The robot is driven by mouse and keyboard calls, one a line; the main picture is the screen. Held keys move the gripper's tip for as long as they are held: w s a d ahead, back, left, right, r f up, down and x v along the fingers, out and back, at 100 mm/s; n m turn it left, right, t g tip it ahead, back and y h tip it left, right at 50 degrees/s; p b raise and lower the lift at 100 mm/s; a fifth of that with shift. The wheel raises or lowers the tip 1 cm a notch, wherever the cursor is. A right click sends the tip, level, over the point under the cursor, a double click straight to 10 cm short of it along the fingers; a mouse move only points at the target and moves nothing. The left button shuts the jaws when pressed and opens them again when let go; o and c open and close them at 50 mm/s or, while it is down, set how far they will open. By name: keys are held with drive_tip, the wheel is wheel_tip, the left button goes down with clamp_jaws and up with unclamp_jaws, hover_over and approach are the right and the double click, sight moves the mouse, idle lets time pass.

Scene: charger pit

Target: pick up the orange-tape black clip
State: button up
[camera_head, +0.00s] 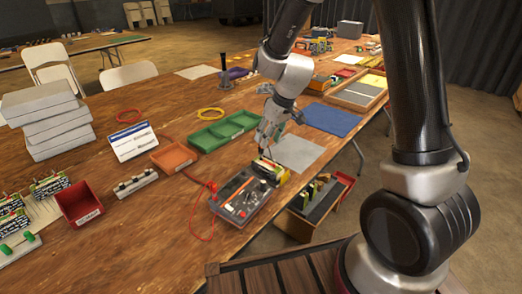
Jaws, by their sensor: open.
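My gripper (269,137) is open and points down over the long wooden table, just above and behind a grey panel device (240,201). Small dark and yellow pieces (270,169) sit at the device's far right end, below the fingertips. No contact can be made out. A wooden box (339,199) beyond the table's near edge holds several upright dark pieces with yellow-green parts. I cannot make out orange tape on any black clip at this size, so I cannot tell which piece is the orange-tape black clip.
A red cable (193,211) lies left of the device. An orange tray (173,157), a green tray (222,131), a red bin (80,203) and a white sign (132,141) stand leftward. A grey mat (298,153) and blue mat (331,119) lie to the right.

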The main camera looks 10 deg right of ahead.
sight(261, 151)
drive_tip(key=shift+n+t, duration=0.5)
drive_tip(key=shift+n, duration=0.2)
drive_tip(key=x, duration=0.3)
drive_tip(key=w+x, duration=0.1)
drive_tip(key=x, duration=0.3)
drive_tip(key=shift+w+a, duration=0.1)
drive_tip(key=c, duration=0.9)
